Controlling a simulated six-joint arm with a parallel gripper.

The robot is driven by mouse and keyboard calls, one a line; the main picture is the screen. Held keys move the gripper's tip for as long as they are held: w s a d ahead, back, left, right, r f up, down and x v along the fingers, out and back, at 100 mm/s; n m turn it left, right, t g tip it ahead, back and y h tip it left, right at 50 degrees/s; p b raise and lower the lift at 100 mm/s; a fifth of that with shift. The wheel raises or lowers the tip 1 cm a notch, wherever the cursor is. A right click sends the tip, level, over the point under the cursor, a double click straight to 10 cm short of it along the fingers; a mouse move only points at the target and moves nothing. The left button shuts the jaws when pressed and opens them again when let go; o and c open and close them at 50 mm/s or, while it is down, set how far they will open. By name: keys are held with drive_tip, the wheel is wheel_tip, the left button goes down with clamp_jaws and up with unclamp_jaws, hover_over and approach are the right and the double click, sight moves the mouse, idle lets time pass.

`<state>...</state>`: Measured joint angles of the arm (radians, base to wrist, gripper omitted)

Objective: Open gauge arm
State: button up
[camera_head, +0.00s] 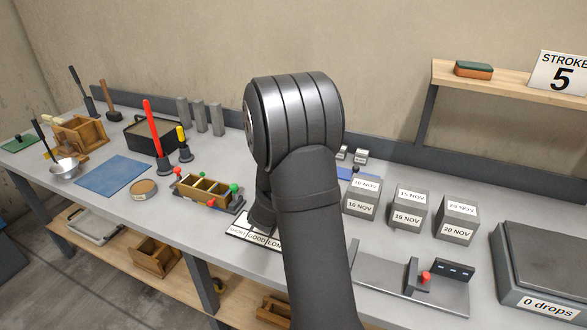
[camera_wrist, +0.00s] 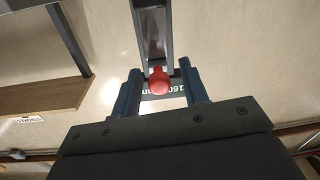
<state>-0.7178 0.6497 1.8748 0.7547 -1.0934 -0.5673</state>
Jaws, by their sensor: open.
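In the wrist view, a dark grey bar (camera_wrist: 152,35) comes down from the top edge and ends at a round red knob (camera_wrist: 159,86). I cannot tell for sure whether this bar is the gauge arm. My gripper (camera_wrist: 160,76) is open, with one blue finger on each side of the knob. Whether the fingers touch it cannot be told. In the head view my own arm hides the gripper and this knob.
A grey fixture with another red knob (camera_head: 425,277) stands at the bench's front right. Labelled grey cubes (camera_head: 407,209) and a scale (camera_head: 545,265) are nearby. A wooden mould (camera_head: 205,190) with coloured knobs lies left of my arm. A shelf (camera_head: 510,84) hangs on the wall.

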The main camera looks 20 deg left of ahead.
clamp_jaws()
